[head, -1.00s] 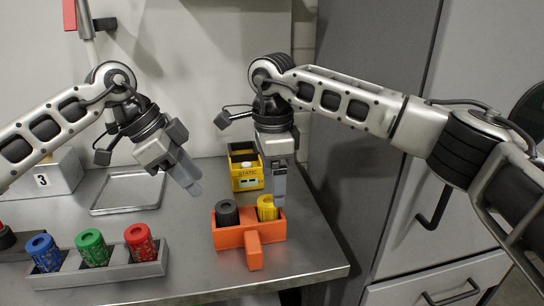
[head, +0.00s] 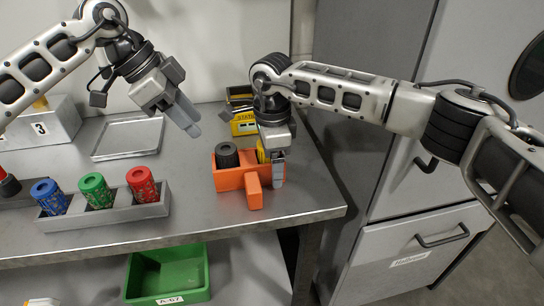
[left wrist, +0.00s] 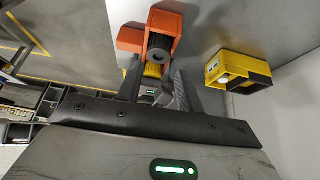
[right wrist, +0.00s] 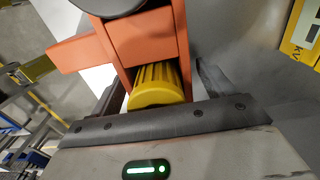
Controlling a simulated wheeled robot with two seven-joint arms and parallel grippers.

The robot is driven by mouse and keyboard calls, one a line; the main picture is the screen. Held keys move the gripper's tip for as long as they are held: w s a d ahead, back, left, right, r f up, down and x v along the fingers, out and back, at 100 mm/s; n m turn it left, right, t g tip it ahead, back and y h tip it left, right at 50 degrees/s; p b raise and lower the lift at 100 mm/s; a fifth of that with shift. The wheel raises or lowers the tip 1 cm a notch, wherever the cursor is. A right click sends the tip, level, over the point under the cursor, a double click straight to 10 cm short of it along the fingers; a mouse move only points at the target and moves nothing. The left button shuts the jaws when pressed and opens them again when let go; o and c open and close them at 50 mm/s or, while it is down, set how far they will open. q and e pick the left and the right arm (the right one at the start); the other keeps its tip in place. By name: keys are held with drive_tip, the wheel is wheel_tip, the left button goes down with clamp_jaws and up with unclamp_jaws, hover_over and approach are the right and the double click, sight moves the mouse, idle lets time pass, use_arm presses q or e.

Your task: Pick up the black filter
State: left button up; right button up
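The black filter (head: 227,156) stands upright in the left part of the orange holder (head: 229,180). It also shows in the left wrist view (left wrist: 158,49), and its edge shows at the top of the right wrist view (right wrist: 105,5). The yellow filter (right wrist: 158,85) is beside it in the holder, mostly hidden in the head view by my right gripper (head: 275,180). My right gripper's fingers stand apart on either side of the yellow filter. My left gripper (head: 188,121) is open and empty in the air, left of and above the holder.
A grey rack (head: 105,217) holds blue, green and red cans. A metal tray (head: 130,137) lies behind it. A yellow-and-black STATIC box (head: 243,124) stands behind the holder. A green bin (head: 168,276) sits on the lower shelf. Grey cabinets stand at right.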

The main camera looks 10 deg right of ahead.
drive_tip(key=c, duration=1)
use_arm(q)
drive_tip(key=shift+o, duration=1.2)
use_arm(e)
drive_tip(key=shift+c, duration=0.6)
use_arm(q)
drive_tip(key=o, duration=0.4)
drive_tip(key=shift+d, duration=0.1)
drive_tip(key=m+t+y, duration=0.3)
drive_tip(key=m+t, duration=0.1)
drive_tip(key=m, duration=2.1)
approach(225, 149)
drive_tip(key=x, duration=0.5)
drive_tip(key=shift+s+d, duration=0.15)
drive_tip(key=shift+d, duration=0.25)
use_arm(e)
drive_tip(key=shift+r, duration=0.1)
use_arm(q)
drive_tip(key=shift+w+a+x, duration=0.1)
drive_tip(key=shift+a+x, duration=0.1)
drive_tip(key=shift+x, duration=1.15)
drive_tip(key=shift+w+a+x, duration=0.1)
drive_tip(key=shift+a+x, duration=0.1)
drive_tip(key=shift+x, duration=1.2)
